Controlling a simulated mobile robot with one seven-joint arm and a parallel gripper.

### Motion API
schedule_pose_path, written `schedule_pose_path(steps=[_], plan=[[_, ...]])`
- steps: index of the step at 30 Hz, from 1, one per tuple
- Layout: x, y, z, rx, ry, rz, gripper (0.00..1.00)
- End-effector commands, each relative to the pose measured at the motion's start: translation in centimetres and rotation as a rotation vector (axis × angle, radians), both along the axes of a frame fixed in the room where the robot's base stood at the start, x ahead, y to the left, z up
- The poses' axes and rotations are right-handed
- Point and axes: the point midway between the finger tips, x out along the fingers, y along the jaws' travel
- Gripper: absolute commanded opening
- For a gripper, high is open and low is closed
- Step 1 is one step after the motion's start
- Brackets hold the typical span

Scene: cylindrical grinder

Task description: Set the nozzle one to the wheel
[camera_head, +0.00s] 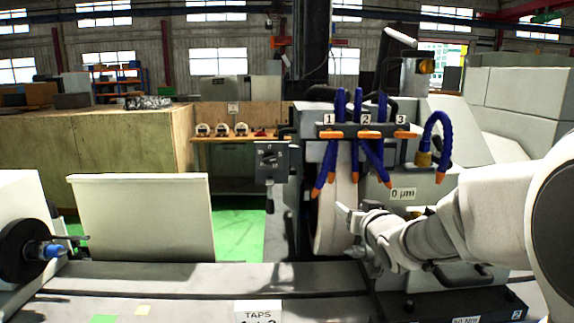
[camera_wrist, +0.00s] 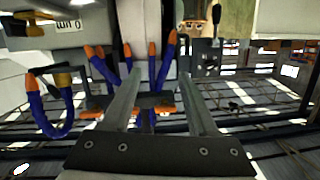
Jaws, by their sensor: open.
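The grinding wheel (camera_head: 331,222) is a pale disc seen nearly edge-on in the head view. Nozzle one (camera_head: 325,165), a blue hose with an orange tip, hangs at its upper left, below the label 1. Another orange tip hangs close beside it, so I cannot tell exactly which is its own.
Orange tap handles sit on a dark bar (camera_head: 350,130) above the nozzles. A bent blue hose (camera_head: 440,125) stands to the right. A lever box (camera_head: 271,162) is left of the wheel. A pale panel (camera_head: 145,218) stands further left. The machine bed (camera_head: 200,275) runs below.

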Motion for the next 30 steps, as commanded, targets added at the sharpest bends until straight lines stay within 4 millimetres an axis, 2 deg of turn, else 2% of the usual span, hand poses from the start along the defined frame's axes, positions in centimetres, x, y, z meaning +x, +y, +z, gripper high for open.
schedule_pose_path(steps=[3,6,17,30], plan=[[2.4,-0.2,0.5,0.077,-0.081,0.044,0.59],[3.4,-0.3,0.7,0.128,-0.136,0.073,0.59],[5.5,0.0,1.0,0.176,-0.188,0.104,0.59],[13.2,1.7,1.0,0.175,-0.186,0.103,0.59]])
